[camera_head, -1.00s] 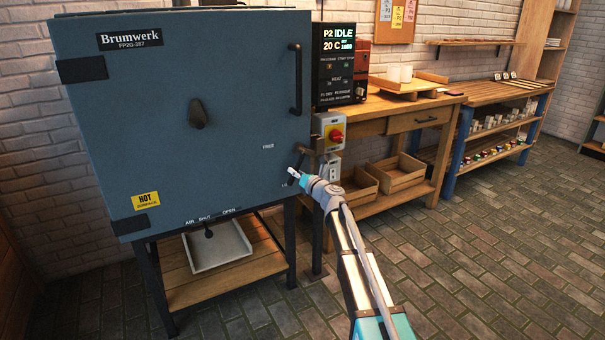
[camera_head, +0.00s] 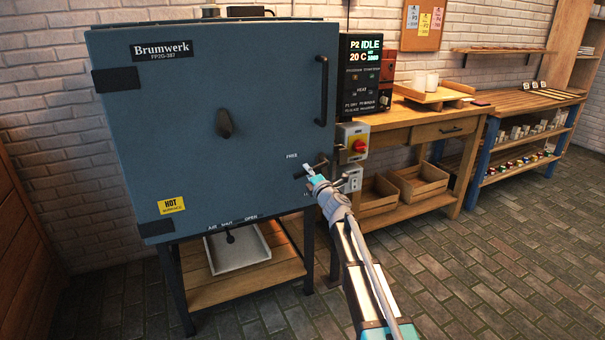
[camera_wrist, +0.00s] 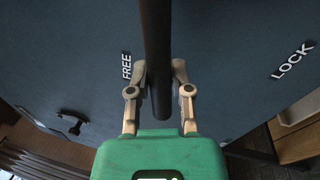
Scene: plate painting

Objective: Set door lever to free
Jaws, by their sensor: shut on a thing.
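The door lever (camera_head: 299,175) is a dark bar low on the right side of the blue kiln door (camera_head: 180,110). In the wrist view the lever (camera_wrist: 157,50) runs down between the two fingers of my gripper (camera_wrist: 160,88), which is shut on it near its end. The FREE label (camera_wrist: 126,66) is just left of the lever's end, and the LOCK label (camera_wrist: 293,61) is farther right. In the head view my gripper (camera_head: 309,172) is just below and right of the FREE label (camera_head: 292,156); the fingers partly cover the lever.
A switch box with a red knob (camera_head: 358,146) is close to the right of the lever. A vertical door handle (camera_head: 322,90) is above. A wooden workbench (camera_head: 430,132) with crates stands to the right. A tray (camera_head: 238,253) lies on the shelf under the kiln.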

